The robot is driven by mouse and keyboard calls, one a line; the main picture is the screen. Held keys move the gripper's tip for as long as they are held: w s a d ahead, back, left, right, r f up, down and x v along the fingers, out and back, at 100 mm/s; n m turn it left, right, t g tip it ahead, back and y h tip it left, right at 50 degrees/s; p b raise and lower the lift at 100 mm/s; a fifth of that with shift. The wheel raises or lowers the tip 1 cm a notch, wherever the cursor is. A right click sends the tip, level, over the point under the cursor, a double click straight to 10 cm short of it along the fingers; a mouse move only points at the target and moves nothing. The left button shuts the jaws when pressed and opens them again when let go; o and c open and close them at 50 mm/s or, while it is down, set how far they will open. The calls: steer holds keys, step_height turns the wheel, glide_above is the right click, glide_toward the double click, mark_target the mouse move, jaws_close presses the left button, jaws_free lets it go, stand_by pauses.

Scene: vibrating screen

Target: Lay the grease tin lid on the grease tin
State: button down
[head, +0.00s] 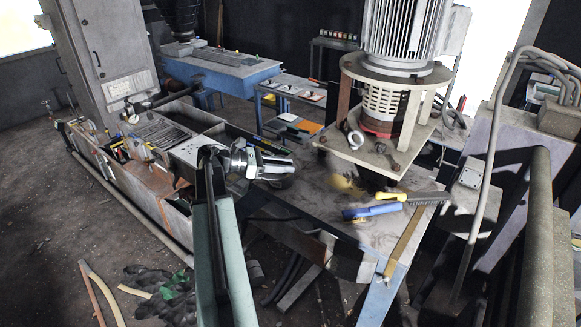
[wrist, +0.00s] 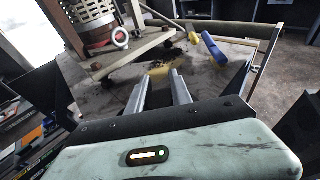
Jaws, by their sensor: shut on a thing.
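My gripper (head: 287,158) is above the near left part of the bench top, at the end of my green arm. In the wrist view its two grey fingers (wrist: 160,80) stand a little apart, and the thing between them is mostly hidden. A dark grey round piece (head: 280,182), which looks like the grease tin lid, shows just under the fingers in the head view. I cannot tell its tilt. I cannot make out the grease tin clearly. A yellowish patch (head: 346,184) on the bench lies right of the gripper, and it shows beyond the fingertips in the wrist view (wrist: 160,71).
A motor on a post-legged stand (head: 384,150) rises behind and right of the gripper, with a metal ring (head: 355,139) on its plate. A blue-handled tool (head: 372,211) and a yellow-handled brush (head: 410,197) lie near the bench's right edge. Bare bench (head: 310,205) lies between.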

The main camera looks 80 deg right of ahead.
steer(key=d, duration=0.3)
steer(key=s+d, duration=0.1)
steer(key=d, duration=0.1)
steer(key=shift+d+f, duration=0.2)
steer(key=f+b, duration=0.1)
steer(key=b, duration=0.1)
steer(key=d+f+b, duration=0.1)
steer(key=f, duration=0.1)
steer(key=shift+s+d+f+b, duration=0.1)
steer(key=shift+f+b, duration=0.15)
steer(key=shift+b, duration=0.15)
steer(key=shift+f+b, duration=0.3)
steer(key=shift+b, duration=0.05)
steer(key=shift+r, duration=0.2)
steer(key=shift+f, duration=0.2)
steer(key=c, duration=1.1)
jaws_free()
steer(key=shift+r, duration=0.1)
steer(key=shift+c, duration=0.2)
steer(key=shift+r, duration=0.15)
